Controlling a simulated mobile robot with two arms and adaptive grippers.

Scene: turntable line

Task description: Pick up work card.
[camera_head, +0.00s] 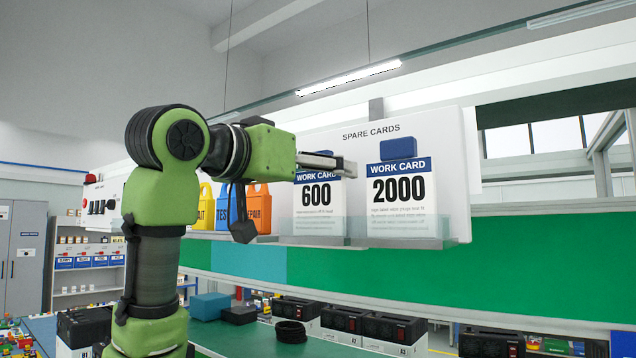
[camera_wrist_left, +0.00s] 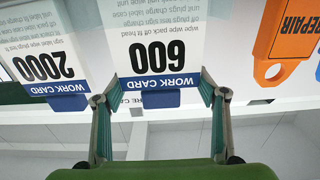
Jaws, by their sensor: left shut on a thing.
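The work card marked 600 (camera_head: 318,215) stands upright in the spare cards rack, its lower edge behind the rack's clear lip. My left gripper (camera_head: 340,165) is at the card's top and hides part of it in the head view. In the left wrist view the card (camera_wrist_left: 160,45) appears upside down. My right gripper is not in view.
The white spare cards board (camera_head: 452,150) backs both cards. Orange (camera_head: 258,212), blue and yellow tags stand left of the cards; the orange REPAIR tag also shows in the left wrist view (camera_wrist_left: 285,35). Black boxes (camera_head: 395,328) sit on the bench below.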

